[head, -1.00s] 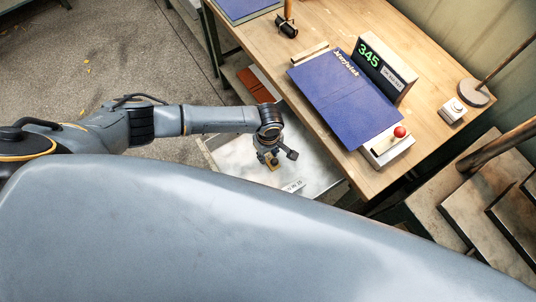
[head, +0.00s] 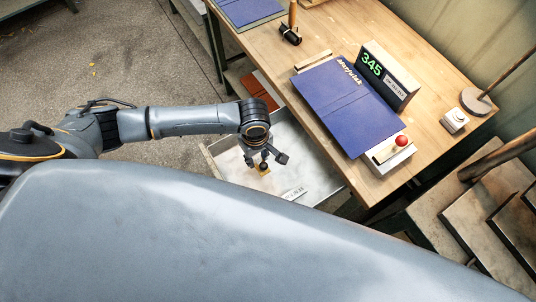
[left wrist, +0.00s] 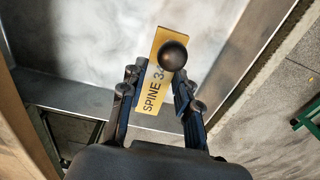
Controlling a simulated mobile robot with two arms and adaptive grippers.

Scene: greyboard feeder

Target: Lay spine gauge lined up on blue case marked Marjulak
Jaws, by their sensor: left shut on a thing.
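The spine gauge (left wrist: 152,95) is a brass-yellow plate with a dark ball knob, lettered "SPINE 3" with the rest hidden by the knob. My left gripper (left wrist: 153,92) is shut on it, its fingers on either side of the knob. In the head view the left gripper (head: 264,160) hangs over the grey metal tray, with a bit of the gauge (head: 264,170) showing below it. The blue case (head: 345,105) marked Marjulak lies open and flat on the wooden table, right of the gripper and apart from it. My right gripper is out of view.
A display (head: 385,77) reading 345 stands behind the case. A white box with a red ball (head: 401,141) is at its near end. The metal tray (head: 228,158) holds a white label (head: 294,193). Bare wood (head: 415,160) lies right of the case.

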